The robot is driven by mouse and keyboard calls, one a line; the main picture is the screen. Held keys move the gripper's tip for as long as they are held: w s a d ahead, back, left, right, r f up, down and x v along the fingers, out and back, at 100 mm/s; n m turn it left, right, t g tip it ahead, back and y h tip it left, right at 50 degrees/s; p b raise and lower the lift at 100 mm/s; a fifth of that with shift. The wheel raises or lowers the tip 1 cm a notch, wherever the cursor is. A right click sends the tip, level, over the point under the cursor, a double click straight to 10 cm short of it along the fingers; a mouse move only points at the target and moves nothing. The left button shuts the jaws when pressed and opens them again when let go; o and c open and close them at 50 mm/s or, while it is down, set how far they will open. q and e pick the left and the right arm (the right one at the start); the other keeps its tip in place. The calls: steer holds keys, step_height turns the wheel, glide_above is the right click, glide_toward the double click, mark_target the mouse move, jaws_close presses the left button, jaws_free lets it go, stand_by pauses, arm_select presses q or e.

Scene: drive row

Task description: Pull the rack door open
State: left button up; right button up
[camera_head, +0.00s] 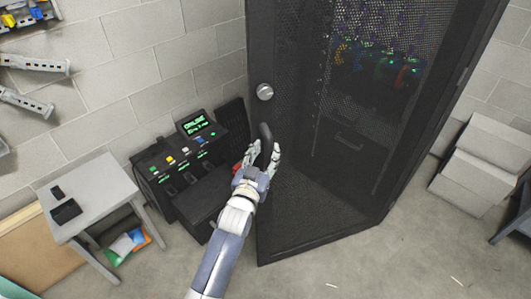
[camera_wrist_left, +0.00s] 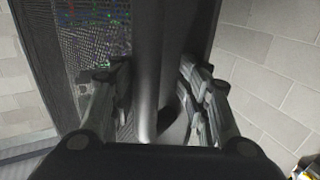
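The rack door (camera_head: 290,210) is a tall black panel with perforated mesh, and it fills the middle of the head view. I cannot tell whether it is fully closed. A round silver knob or lock (camera_head: 264,91) sits on its left edge. Below it is the dark upright door handle (camera_head: 266,134). My left gripper (camera_head: 263,156) is at the handle's lower part. In the left wrist view the handle (camera_wrist_left: 149,75) stands between the two fingers, with a visible gap on each side, so the gripper is open around it. My right gripper is out of view.
A black console (camera_head: 180,160) with a green-lit display stands left of the rack. A small grey table (camera_head: 95,195) is farther left. Grey boxes (camera_head: 485,165) are stacked at the right. The concrete floor (camera_head: 350,265) before the rack is clear.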

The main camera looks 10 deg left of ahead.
arm_select(q)
steer(key=shift+d, duration=0.3)
steer(key=shift+s+f, duration=0.1)
steer(key=shift+s, duration=0.25)
steer(key=s+a, duration=0.1)
steer(key=s, duration=1)
steer(key=shift+s, duration=0.15)
